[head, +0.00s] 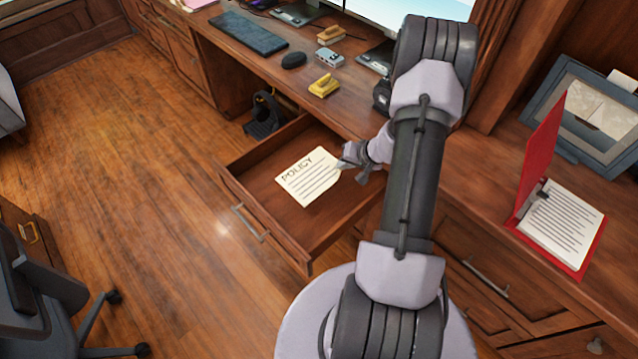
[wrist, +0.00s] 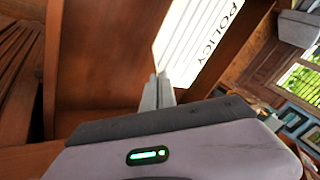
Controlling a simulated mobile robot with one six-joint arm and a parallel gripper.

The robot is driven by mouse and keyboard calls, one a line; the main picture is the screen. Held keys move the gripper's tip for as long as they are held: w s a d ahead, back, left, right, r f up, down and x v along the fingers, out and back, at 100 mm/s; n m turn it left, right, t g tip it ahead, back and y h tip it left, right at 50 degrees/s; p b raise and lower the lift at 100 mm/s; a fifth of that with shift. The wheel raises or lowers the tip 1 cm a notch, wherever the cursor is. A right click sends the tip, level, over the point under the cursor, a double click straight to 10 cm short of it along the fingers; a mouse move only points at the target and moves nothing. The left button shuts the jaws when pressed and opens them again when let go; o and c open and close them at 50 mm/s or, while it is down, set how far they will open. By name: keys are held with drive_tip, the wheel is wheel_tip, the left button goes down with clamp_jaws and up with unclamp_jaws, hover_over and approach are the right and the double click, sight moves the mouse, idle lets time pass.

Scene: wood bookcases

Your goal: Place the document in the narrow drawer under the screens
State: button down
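The document (head: 308,177), a white sheet headed "POLICY", is inside the outline of the pulled-out wooden drawer (head: 334,212). It also shows in the wrist view (wrist: 196,42). My gripper (head: 346,164) reaches in from the right, with its fingertips at the sheet's right edge. In the wrist view my gripper (wrist: 160,88) has its fingers close together on the sheet's edge, so it looks shut on the document. I cannot tell whether the sheet touches the drawer's bottom. Part of the screens (head: 385,12) shows above the desk.
The desk top (head: 345,122) holds a keyboard (head: 248,32), a mouse (head: 293,60) and a yellow stapler-like item (head: 324,85). A red folder (head: 543,150) with papers stands open at right, near a grey frame (head: 590,110). An office chair (head: 40,300) is at lower left. The floor (head: 140,170) left is clear.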

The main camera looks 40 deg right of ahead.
wheel_tip(320, 180, down, 9)
drive_tip(key=b, duration=0.3)
drive_tip(key=shift+f, duration=0.1)
drive_tip(key=c, duration=2)
unclamp_jaws()
